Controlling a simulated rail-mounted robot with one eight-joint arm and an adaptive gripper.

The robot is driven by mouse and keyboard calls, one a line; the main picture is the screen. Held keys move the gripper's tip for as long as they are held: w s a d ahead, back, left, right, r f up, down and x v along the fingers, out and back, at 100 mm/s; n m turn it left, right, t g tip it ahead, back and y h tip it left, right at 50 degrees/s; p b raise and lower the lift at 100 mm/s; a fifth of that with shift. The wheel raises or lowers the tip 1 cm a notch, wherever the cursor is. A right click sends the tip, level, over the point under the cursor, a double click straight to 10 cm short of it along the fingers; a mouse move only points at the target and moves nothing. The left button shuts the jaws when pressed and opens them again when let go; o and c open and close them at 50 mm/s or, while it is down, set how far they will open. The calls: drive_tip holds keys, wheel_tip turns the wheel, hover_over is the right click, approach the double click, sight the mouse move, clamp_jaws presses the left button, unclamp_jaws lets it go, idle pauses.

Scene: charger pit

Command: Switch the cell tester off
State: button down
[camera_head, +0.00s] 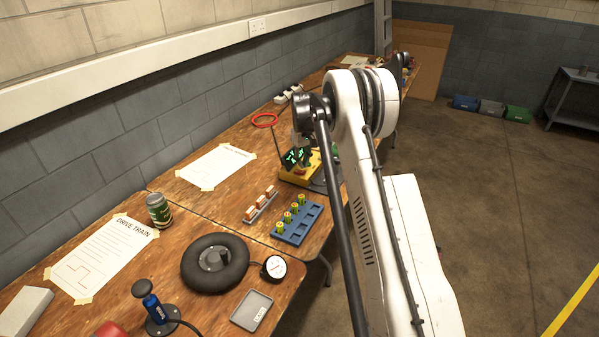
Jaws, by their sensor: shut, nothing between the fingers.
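The cell tester (294,176) is a yellow box with a dark display lit in green, on the bench just left of my arm. The tester's switch is too small or hidden to make out, and my arm hides the area to the right.
A blue rack (301,224) with several green cells and a small holder (260,204) stand nearer on the bench. A red ring (265,120) lies behind the tester. A tire (214,263), a can (158,210) and a gauge (274,267) stand on the near bench. The wall runs along the left.

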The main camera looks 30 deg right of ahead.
sight(303, 172)
drive_tip(key=shift+f+b, duration=0.95)
drive_tip(key=shift+f, duration=0.45)
idle(1.0)
drive_tip(key=shift+r, duration=0.15)
drive_tip(key=shift+r+p, duration=1.05)
drive_tip(key=shift+r, duration=2.35)
